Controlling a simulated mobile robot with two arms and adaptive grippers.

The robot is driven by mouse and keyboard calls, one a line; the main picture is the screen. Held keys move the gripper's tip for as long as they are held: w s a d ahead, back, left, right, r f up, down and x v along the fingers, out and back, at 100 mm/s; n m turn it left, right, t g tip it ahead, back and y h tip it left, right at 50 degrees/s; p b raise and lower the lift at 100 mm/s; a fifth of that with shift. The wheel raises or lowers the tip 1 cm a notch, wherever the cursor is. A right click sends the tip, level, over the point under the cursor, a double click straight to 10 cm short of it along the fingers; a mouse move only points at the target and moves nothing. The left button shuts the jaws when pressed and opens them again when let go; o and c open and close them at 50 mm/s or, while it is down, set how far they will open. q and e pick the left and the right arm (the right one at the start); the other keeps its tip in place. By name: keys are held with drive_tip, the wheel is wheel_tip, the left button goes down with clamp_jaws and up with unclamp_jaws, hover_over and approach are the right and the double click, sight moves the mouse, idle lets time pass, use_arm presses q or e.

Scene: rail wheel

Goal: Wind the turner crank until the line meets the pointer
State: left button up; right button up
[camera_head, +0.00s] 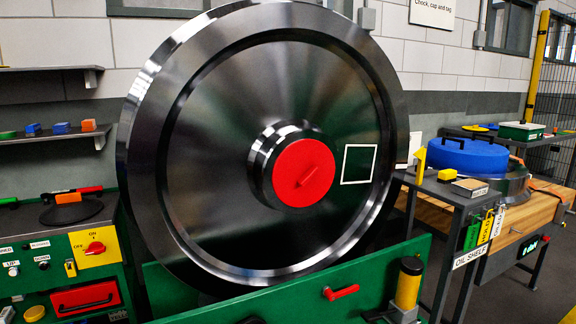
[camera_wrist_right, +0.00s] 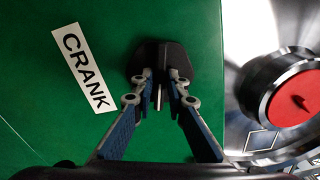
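The crank (camera_wrist_right: 160,58) shows in the right wrist view as a black rounded part with a thin pale rod, in front of a green panel beside a white "CRANK" label (camera_wrist_right: 84,68). My right gripper (camera_wrist_right: 160,78) has its fingers drawn close together around the rod and seems shut on it. The large steel wheel (camera_head: 215,130) stands upright in the head view, with a red hub cap (camera_head: 303,173) bearing an arrow-like mark. A white square outline (camera_head: 343,165) is on its face. A yellow upright piece (camera_head: 420,165) at its right edge may be the pointer. My left gripper is out of view.
A red handle (camera_head: 341,292) and a yellow cylinder with black top (camera_head: 408,285) are at the green base (camera_head: 375,275). A control panel with a red switch (camera_head: 96,247) is left. The oil shelf (camera_head: 440,187) and a bench with a blue lid (camera_head: 467,155) are right.

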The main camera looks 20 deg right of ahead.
clamp_jaws()
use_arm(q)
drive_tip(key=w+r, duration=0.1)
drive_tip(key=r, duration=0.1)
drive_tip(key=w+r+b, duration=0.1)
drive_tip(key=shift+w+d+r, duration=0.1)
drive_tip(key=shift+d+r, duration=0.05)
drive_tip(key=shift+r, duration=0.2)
use_arm(e)
drive_tip(key=m, duration=0.4)
drive_tip(key=shift+f+m, duration=0.1)
drive_tip(key=shift+m, duration=0.2)
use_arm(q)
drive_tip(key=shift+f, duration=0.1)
